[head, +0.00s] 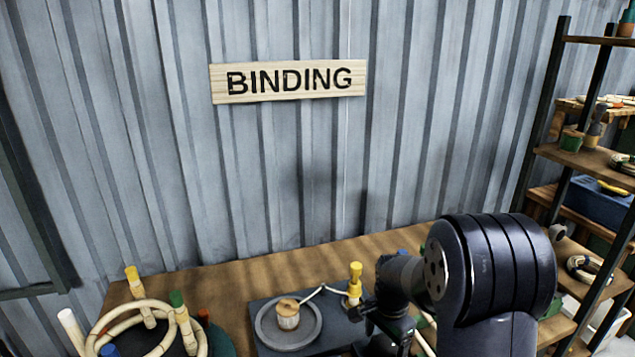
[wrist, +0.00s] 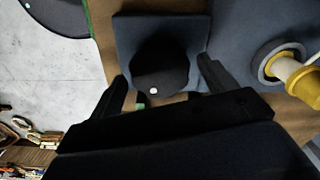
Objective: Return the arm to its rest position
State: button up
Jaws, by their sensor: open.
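My arm stands at the right of the head view, a dark bent arm in front of the table. My gripper (wrist: 162,88) shows in the wrist view with its two dark fingers spread apart and nothing held between them. Beyond the fingers are a dark square plate (wrist: 128,30) and a dark round piece with a small white dot. In the head view the gripper end (head: 385,318) is low over the table, right of the yellow-capped post (head: 354,284), and is partly hidden by my own arm.
The wooden table (head: 225,285) carries a grey round plate (head: 268,331) with a small wrapped piece (head: 288,314). A rattan ring (head: 100,325) among coloured-tipped posts is at left. A loaded shelf (head: 590,158) stands at right. A BINDING sign (head: 288,82) hangs on the corrugated wall.

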jog(key=n+p, duration=0.1)
jog(key=n, duration=0.4)
jog(key=n+p, duration=0.1)
jog(key=n, duration=0.3)
jog(key=shift+n, duration=0.4)
jog(key=n+p, duration=0.2)
jog(key=n, duration=0.2)
jog(key=shift+r+n, duration=0.1)
jog(key=shift+n, duration=0.2)
jog(key=shift+n+p, duration=0.95)
jog(key=shift+n, duration=1.35)
